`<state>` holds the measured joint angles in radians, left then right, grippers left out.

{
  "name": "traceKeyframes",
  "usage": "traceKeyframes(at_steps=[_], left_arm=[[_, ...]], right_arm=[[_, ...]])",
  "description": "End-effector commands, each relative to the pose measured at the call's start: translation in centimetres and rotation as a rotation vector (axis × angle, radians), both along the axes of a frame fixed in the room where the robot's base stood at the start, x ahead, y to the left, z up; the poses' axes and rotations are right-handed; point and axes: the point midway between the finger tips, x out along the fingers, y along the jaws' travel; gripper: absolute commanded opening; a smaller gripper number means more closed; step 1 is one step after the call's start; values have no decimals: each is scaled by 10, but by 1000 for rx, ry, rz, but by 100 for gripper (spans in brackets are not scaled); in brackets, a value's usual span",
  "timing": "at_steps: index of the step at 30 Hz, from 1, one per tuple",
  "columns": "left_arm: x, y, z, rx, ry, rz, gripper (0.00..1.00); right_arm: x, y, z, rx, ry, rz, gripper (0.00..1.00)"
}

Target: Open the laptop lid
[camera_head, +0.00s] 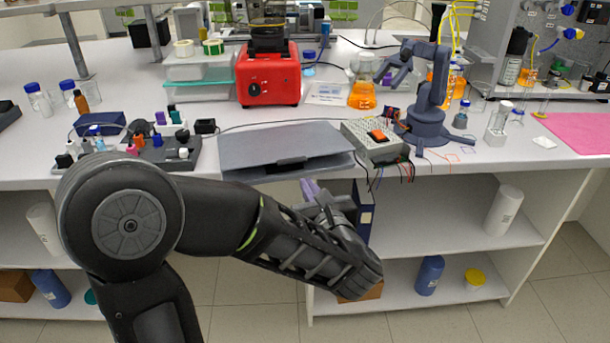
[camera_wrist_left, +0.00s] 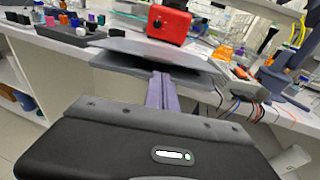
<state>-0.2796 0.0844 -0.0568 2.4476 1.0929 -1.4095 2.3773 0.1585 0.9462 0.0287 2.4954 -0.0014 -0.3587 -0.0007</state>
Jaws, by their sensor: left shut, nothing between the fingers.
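The grey laptop (camera_head: 270,146) lies on the white bench near its front edge. Its lid is down or nearly down; in the wrist view a narrow dark gap shows between the lid (camera_wrist_left: 140,45) and the base. My left gripper (camera_head: 309,188) is at the laptop's front side, in front of the bench edge. Its purple fingers (camera_wrist_left: 161,88) are together with nothing between them, pointing at the laptop's front edge. I cannot tell whether the tips touch it. My right gripper is in neither view.
A circuit box (camera_head: 376,143) with wires stands close right of the laptop, beside a small blue-grey robot arm (camera_head: 426,110). A red device (camera_head: 268,78) stands behind. A dark tray (camera_head: 150,155) with small bottles is at the left. Shelves are below the bench.

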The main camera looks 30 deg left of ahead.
Motion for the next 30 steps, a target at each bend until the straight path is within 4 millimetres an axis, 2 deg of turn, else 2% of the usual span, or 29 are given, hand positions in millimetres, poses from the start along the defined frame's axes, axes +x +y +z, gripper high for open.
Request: traceKeyframes(at_steps=[1, 6, 8, 17, 18, 21, 30], left_arm=[[2, 4, 4, 2, 5, 3, 0], [11, 16, 3, -2, 9, 3, 0], [20, 25, -3, -3, 4, 4, 0], [61, 73, -12, -2, 4, 3, 0], [63, 74, 1, -3, -2, 0, 0], [66, 79, 15, -1, -3, 1, 0], [70, 85, 24, -3, -1, 3, 0]], right_arm=[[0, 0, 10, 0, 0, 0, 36], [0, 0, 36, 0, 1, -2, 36], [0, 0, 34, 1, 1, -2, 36], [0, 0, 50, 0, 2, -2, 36], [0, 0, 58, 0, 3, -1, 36], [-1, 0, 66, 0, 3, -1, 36], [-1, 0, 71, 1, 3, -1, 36]])
